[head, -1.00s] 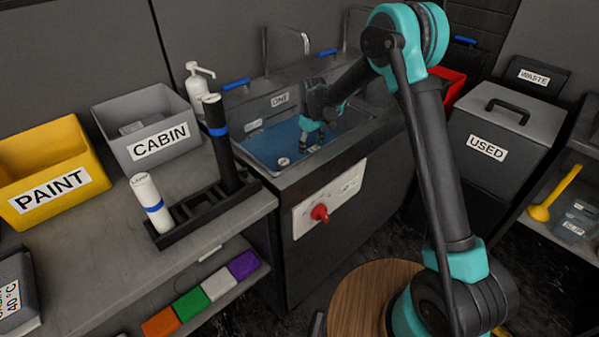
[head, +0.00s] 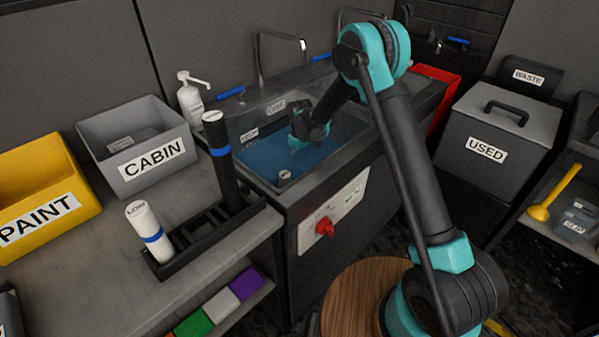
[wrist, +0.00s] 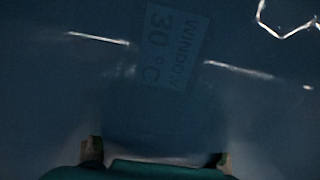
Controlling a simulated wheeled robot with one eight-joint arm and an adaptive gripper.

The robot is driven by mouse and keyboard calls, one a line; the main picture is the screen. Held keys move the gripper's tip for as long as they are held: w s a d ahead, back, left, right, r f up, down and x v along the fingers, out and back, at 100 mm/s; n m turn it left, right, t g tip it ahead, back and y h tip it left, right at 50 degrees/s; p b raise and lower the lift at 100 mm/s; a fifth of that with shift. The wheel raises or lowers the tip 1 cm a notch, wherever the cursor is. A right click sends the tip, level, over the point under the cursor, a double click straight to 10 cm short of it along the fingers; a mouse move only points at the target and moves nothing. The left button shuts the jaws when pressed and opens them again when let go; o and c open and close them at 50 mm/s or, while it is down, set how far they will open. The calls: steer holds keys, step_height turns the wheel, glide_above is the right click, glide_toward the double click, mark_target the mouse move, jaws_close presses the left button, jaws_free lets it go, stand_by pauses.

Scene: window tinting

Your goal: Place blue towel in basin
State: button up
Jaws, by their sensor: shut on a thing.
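The basin (head: 262,187) is a dark sink with a blue pool of water (head: 262,160) inside. My gripper (head: 298,146) is inside the basin, low over the water or at its surface; I cannot tell which. In the wrist view its two fingertips (wrist: 156,155) stand apart at the bottom edge, with a dark teal shape between them. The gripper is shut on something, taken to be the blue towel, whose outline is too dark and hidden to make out. A sunken label reading WINDOW 30 °C (wrist: 168,48) shows through the water.
A rack (head: 205,232) with a white bottle (head: 148,228) and a black bottle (head: 222,165) stands left, beside the CABIN bin (head: 140,145). The USED bin (head: 500,135) is right.

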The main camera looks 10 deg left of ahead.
mark_target(300, 164)
steer(key=shift+f, duration=1.65)
steer(key=shift+f, duration=0.1)
steer(key=o, duration=1.3)
steer(key=shift+c, duration=0.2)
step_height(300, 164, up, 12)
steer(key=shift+r, duration=0.15)
